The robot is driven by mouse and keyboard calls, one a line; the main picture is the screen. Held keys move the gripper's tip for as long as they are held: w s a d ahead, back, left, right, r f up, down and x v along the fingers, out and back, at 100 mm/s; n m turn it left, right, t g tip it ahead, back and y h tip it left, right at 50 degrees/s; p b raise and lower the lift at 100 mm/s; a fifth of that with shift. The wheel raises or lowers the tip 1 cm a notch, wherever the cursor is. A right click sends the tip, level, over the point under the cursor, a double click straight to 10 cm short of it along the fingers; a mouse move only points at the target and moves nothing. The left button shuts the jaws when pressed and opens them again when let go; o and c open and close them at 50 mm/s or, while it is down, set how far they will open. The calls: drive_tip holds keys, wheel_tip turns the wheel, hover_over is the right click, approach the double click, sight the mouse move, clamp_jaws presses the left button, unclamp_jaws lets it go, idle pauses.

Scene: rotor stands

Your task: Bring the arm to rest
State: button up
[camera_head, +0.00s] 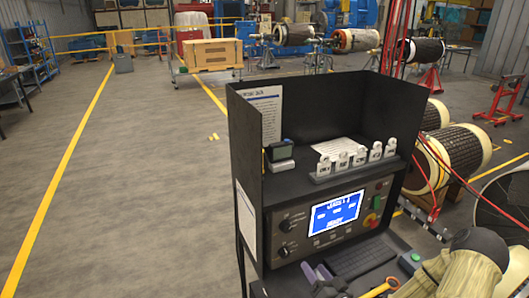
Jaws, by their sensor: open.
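A black control console (253,215) stands close in front, with a lit blue screen (336,214), knobs and a red button.
A row of white tags (350,160) and a small dark device (281,152) sit on the console shelf. Rotors (455,155) on stands fill the right side. A wooden crate (212,54) stands on a cart behind. The floor at left is clear, with yellow lines.

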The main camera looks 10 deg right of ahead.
wheel_tip(320, 180, down, 3)
drive_tip(key=s+a+n+g+h, duration=0.1)
drive_tip(key=s+a+n+g, duration=0.1)
drive_tip(key=n+g, duration=0.5)
drive_tip(key=s+a+r+m+g+h, duration=0.3)
drive_tip(key=s+r+g, duration=0.4)
drive_tip(key=s+r, duration=0.4)
wheel_tip(320, 180, up, 2)
drive_tip(key=shift+r+h, duration=0.1)
drive_tip(key=shift+h, duration=0.5)
drive_tip(key=shift+d, duration=0.15)
